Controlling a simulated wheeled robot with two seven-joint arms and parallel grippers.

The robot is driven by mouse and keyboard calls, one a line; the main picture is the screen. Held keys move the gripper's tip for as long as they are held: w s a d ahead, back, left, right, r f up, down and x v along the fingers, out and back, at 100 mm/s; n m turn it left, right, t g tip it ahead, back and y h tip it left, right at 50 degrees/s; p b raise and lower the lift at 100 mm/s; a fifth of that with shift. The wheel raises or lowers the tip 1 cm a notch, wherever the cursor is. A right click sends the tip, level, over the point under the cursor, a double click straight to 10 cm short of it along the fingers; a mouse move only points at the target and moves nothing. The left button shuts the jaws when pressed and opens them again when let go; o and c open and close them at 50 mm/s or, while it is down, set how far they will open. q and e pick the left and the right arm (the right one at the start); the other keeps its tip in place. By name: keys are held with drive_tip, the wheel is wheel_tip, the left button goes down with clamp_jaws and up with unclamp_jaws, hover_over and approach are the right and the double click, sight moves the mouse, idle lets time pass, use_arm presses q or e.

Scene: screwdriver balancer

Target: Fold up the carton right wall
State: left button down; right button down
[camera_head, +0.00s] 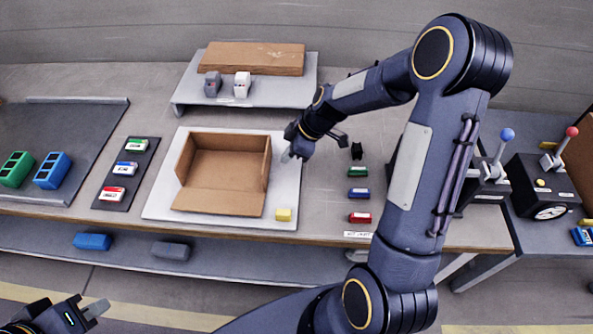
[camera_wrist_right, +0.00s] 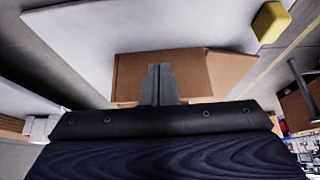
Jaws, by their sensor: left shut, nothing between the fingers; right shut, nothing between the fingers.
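The brown carton (camera_head: 215,165) sits on a white board (camera_head: 160,200). Its back, left and right walls stand up and its front flap (camera_head: 218,202) lies flat toward me. My right gripper (camera_head: 288,156) is shut and empty just right of the carton right wall (camera_head: 267,163). In the right wrist view the shut fingers (camera_wrist_right: 158,84) overlap the brown cardboard (camera_wrist_right: 190,76); I cannot tell whether they touch it. My left gripper (camera_head: 97,308) is shut and empty at the lower left, away from the table.
A yellow block (camera_head: 283,214) lies at the board's front right corner. Green, blue and red pieces (camera_head: 359,194) lie right of the board. A raised shelf (camera_head: 190,98) stands behind it. A dark tray (camera_head: 124,178) with coloured blocks lies to the left. My right arm covers the table's right part.

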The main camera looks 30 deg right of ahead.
wheel_tip(320, 180, up, 7)
drive_tip(key=p, duration=0.3)
drive_tip(key=shift+f, duration=0.15)
idle(0.8)
drive_tip(key=s+a+r+m+t, duration=0.1)
drive_tip(key=s+r+m, duration=0.4)
drive_tip(key=s+r, duration=0.5)
drive_tip(key=s+a+r+m+t+h, duration=0.1)
drive_tip(key=s+a+m, duration=0.1)
drive_tip(key=s+m, duration=0.6)
drive_tip(key=s, duration=0.6)
drive_tip(key=shift+s+a+r+t, duration=0.2)
drive_tip(key=shift+s+t, duration=0.1)
